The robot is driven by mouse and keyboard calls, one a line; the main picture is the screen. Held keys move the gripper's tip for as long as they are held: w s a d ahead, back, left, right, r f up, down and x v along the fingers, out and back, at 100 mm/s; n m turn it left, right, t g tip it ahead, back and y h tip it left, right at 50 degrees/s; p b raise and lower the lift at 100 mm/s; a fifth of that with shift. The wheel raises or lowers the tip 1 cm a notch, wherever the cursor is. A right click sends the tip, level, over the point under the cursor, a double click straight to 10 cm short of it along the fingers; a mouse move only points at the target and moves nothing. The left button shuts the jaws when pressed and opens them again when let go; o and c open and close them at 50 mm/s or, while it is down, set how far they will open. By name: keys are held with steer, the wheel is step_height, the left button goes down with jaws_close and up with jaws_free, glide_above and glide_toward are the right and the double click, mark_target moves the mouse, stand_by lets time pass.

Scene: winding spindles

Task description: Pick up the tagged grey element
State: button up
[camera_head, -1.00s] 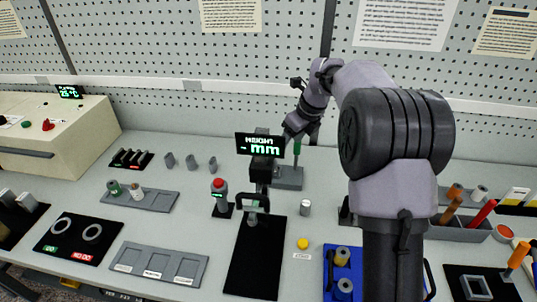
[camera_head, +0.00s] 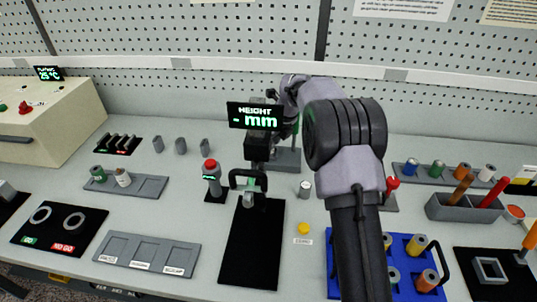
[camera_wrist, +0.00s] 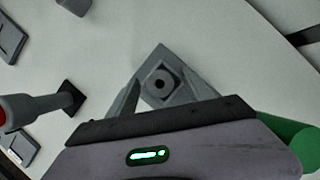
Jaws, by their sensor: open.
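In the wrist view my gripper (camera_wrist: 161,93) is open, its two fingers spread at either side of a small grey block with a dark round hole (camera_wrist: 160,84). That block sits on a grey square base (camera_wrist: 178,64). In the head view the grey base (camera_head: 290,158) stands behind the height display, and my fingertips are hidden there. I cannot tell whether the fingers touch the block. No tag can be made out on it.
The height gauge with its display (camera_head: 255,116) stands in front of my gripper. A red-topped post (camera_head: 211,179) is left of it. A green cylinder (camera_wrist: 285,142) is close by my gripper in the wrist view. A blue tray (camera_head: 401,244) holds spindles at right.

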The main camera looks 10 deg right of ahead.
steer(key=shift+w+a+f, duration=0.1)
steer(key=shift+w+f, duration=0.1)
steer(key=shift+f, duration=0.25)
steer(key=shift+r, duration=0.15)
steer(key=shift+c, duration=0.7)
jaws_close()
steer(key=shift+r, duration=0.1)
